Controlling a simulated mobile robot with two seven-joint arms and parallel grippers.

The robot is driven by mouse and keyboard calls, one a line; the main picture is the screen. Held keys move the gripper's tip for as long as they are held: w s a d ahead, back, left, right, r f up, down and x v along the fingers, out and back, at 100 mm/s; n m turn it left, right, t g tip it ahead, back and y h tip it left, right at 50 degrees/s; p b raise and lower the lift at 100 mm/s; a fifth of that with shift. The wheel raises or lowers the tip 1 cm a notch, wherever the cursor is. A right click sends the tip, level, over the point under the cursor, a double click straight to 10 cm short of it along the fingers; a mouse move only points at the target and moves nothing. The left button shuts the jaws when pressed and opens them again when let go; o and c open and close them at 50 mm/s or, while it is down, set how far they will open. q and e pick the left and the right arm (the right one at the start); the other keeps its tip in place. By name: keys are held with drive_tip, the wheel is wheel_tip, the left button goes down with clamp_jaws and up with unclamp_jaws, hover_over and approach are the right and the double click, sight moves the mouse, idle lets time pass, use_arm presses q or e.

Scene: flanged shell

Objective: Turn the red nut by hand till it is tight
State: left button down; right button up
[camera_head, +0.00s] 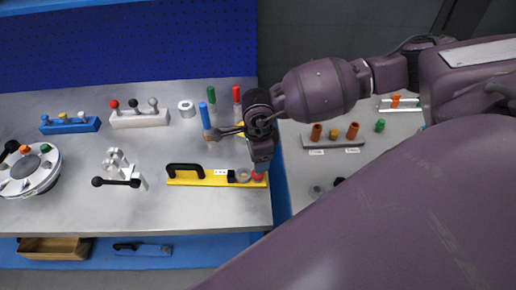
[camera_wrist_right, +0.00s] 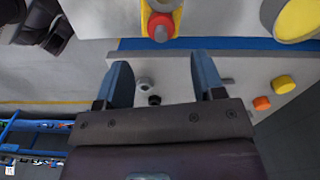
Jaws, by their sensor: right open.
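The red nut (camera_head: 259,178) sits at the right end of the yellow bar (camera_head: 200,182), near the table's right edge. It also shows in the right wrist view (camera_wrist_right: 161,27), at the end of the yellow piece. The bar carries a black handle (camera_head: 184,168), a white label and a grey ring (camera_head: 243,176) beside the nut. My right gripper (camera_head: 262,166) is just above the nut, partly covering it in the head view. In the right wrist view its blue fingers (camera_wrist_right: 161,68) are apart, with nothing between them and the nut beyond their tips. My left gripper is out of view.
A blue upright cylinder (camera_head: 205,115), green and red pegs (camera_head: 236,94) and a white ring (camera_head: 186,109) stand behind the bar. A black-handled clamp (camera_head: 116,182) is to its left. A second table (camera_head: 300,170) with orange parts lies right, across a gap.

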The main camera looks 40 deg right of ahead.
sight(257, 175)
wheel_tip(257, 175, down, 7)
drive_tip(key=shift+w+r, duration=0.1)
drive_tip(key=shift+r, duration=0.1)
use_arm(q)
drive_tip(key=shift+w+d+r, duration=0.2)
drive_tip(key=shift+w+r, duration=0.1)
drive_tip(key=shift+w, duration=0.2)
use_arm(e)
drive_tip(key=shift+f, duration=0.6)
drive_tip(key=shift+c, duration=0.4)
drive_tip(key=c, duration=0.9)
drive_tip(key=shift+o, duration=0.2)
drive_tip(key=shift+m, duration=0.3)
drive_tip(key=m, duration=0.2)
drive_tip(key=shift+m+p, duration=0.3)
drive_tip(key=shift+r+m, duration=0.1)
drive_tip(key=shift+m, duration=0.5)
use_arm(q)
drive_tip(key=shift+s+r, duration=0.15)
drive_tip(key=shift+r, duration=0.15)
